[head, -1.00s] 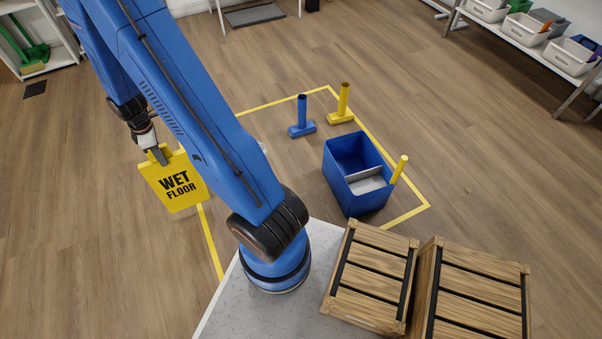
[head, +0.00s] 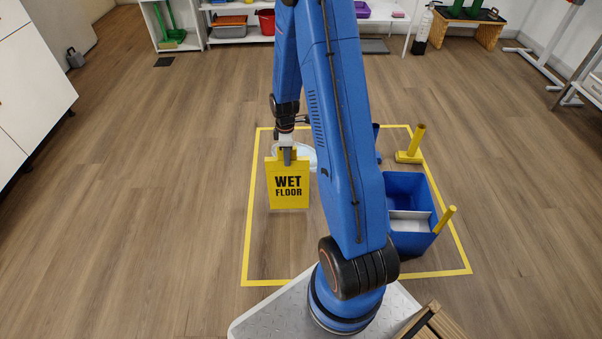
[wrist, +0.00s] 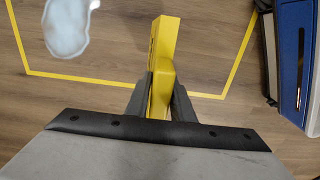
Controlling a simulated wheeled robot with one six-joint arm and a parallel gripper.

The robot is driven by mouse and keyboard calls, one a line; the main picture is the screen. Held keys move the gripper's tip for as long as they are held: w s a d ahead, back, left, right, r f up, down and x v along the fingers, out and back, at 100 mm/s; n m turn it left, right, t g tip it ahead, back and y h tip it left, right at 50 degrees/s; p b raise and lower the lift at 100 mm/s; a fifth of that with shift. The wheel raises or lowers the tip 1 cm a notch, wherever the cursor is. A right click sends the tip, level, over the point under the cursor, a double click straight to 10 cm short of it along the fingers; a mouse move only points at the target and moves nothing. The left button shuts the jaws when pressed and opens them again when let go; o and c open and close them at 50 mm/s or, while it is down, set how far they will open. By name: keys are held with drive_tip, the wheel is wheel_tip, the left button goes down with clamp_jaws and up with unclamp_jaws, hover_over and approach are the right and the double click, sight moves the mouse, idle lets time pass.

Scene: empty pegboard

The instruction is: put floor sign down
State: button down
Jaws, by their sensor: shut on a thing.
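A yellow floor sign (head: 288,188) with black "WET FLOOR" lettering hangs upright from my gripper (head: 287,157). The jaws are shut on its top edge. In the head view the sign appears within the yellow tape outline (head: 249,225) on the floor; its height above the floor is hard to tell. In the wrist view the sign (wrist: 163,45) is seen from above, edge on, between the two fingers (wrist: 160,95). A pale, glossy puddle (head: 308,153) lies behind the sign, partly hidden by my arm. The puddle also shows in the wrist view (wrist: 66,27).
A blue bucket (head: 408,245) with a yellow handle stands inside the outline on the right. A yellow post (head: 412,147) stands behind it. A wooden crate (head: 435,325) is at the bottom right. The floor left of the outline is clear.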

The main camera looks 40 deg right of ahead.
sight(287, 169)
drive_tip(key=shift+f, duration=3.9)
drive_tip(key=c, duration=1.5)
unclamp_jaws()
drive_tip(key=shift+f, duration=0.1)
drive_tip(key=shift+c, duration=0.2)
